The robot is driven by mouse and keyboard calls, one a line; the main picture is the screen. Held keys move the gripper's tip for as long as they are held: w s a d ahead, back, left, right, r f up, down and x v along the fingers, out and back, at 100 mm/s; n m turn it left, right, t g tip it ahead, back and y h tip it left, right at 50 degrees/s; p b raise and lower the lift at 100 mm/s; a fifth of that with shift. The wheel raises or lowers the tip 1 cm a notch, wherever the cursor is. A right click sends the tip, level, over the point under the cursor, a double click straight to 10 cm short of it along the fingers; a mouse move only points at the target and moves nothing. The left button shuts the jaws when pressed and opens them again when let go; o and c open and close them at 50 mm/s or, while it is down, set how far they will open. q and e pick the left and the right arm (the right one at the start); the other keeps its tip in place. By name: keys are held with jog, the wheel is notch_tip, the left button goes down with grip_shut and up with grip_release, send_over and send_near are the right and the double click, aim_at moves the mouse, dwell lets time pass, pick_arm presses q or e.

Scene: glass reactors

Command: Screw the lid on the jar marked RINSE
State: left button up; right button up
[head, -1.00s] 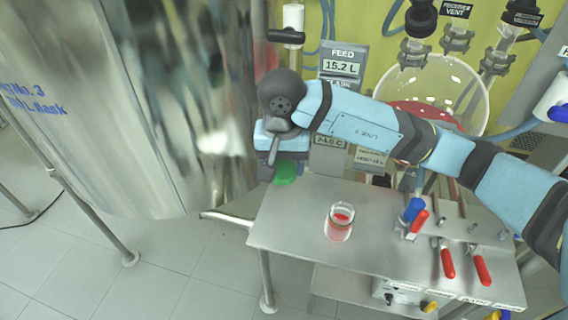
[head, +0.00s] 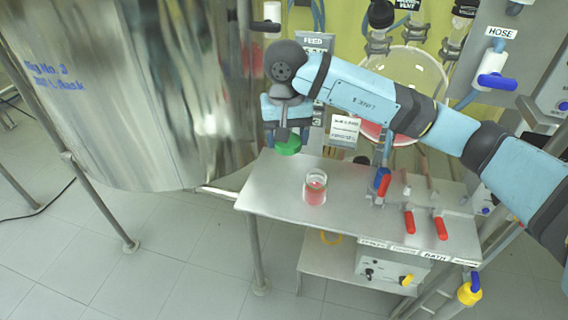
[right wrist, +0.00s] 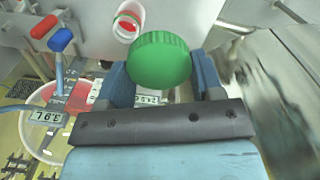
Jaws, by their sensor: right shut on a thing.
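The green lid (head: 288,145) is held in my right gripper (head: 286,132), above the back left part of the steel table. In the right wrist view the ribbed green lid (right wrist: 160,60) sits between the two blue fingers of the gripper (right wrist: 163,82). A glass jar (head: 315,188) with red contents stands upright and open on the table, right of and nearer than the lid. It also shows beyond the lid in the right wrist view (right wrist: 128,20). No marking on the jar is readable. My left gripper is not in view.
The steel table (head: 270,190) has free room around the jar. A large steel vessel (head: 150,100) fills the left. A round glass flask (head: 415,75) is behind my arm.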

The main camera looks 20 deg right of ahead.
jog(key=w+d+r+n, duration=0.2)
jog(key=w+d+r, duration=0.4)
jog(key=w, duration=0.3)
jog(key=shift+w+d+r, duration=0.15)
jog(key=shift+w+r, duration=0.15)
jog(key=shift+r, duration=0.6)
